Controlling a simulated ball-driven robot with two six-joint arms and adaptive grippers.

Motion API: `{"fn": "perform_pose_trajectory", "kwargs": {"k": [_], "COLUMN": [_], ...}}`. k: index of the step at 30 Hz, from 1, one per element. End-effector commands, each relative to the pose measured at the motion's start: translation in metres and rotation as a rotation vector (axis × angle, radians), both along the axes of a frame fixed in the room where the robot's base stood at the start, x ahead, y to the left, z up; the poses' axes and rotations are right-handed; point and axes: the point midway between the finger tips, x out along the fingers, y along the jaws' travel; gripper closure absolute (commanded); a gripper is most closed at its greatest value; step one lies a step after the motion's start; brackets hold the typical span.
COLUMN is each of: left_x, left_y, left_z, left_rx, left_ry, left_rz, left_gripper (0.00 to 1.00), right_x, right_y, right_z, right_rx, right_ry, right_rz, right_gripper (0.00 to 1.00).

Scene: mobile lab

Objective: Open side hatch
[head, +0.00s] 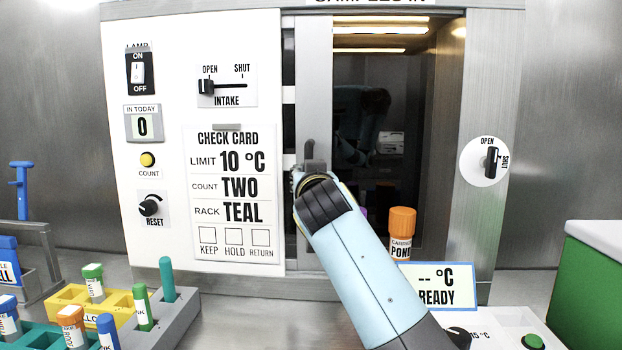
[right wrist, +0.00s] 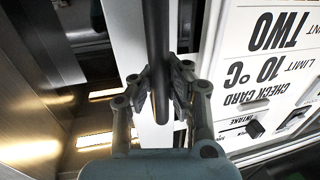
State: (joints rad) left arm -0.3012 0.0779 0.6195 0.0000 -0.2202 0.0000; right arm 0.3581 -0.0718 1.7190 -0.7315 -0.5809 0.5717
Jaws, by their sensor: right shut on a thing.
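The side hatch has a grey sliding door (head: 314,80) at the left of its opening, beside the white panel. The dark hatch interior (head: 360,110) shows to the right of the door, with lit strips at its top. My right gripper (head: 313,165) is at the door's handle; its fingers are mostly hidden behind my wrist in the head view. In the right wrist view my right gripper (right wrist: 160,98) is shut on the dark bar handle (right wrist: 157,45), one finger on each side. My left gripper is not in view.
A round OPEN/SHUT knob (head: 491,162) sits right of the opening. An orange-capped vial (head: 402,225) stands before the opening, near a READY display (head: 450,287). Racks with several vials, one yellow (head: 65,297), fill the lower left. A green bin (head: 600,290) is at right.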

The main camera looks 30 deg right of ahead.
Motion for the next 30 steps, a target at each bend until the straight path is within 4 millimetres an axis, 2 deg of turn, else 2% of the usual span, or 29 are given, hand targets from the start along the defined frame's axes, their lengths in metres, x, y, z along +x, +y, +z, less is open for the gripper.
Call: {"fn": "perform_pose_trajectory", "kwargs": {"k": [1,3,9,17,20,30], "left_x": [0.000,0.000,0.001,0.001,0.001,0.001], "left_y": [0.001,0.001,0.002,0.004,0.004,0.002], "left_z": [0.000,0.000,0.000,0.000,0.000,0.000], "left_rx": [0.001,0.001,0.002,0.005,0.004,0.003], "left_ry": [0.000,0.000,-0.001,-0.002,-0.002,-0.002], "left_rz": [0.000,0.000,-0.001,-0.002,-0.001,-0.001], "left_gripper": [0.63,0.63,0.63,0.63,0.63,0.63], "right_x": [-0.001,-0.001,-0.001,-0.001,0.000,0.000], "right_y": [0.001,0.001,0.000,0.000,0.000,0.000], "right_z": [-0.009,-0.009,-0.005,-0.002,0.007,0.073], "right_rx": [0.008,0.008,0.004,0.002,0.002,0.004], "right_ry": [0.017,0.016,0.009,0.005,0.002,0.002], "right_rz": [0.000,0.000,-0.001,-0.001,-0.002,0.000], "right_gripper": [1.00,0.86,0.60,0.60,0.60,0.60]}}
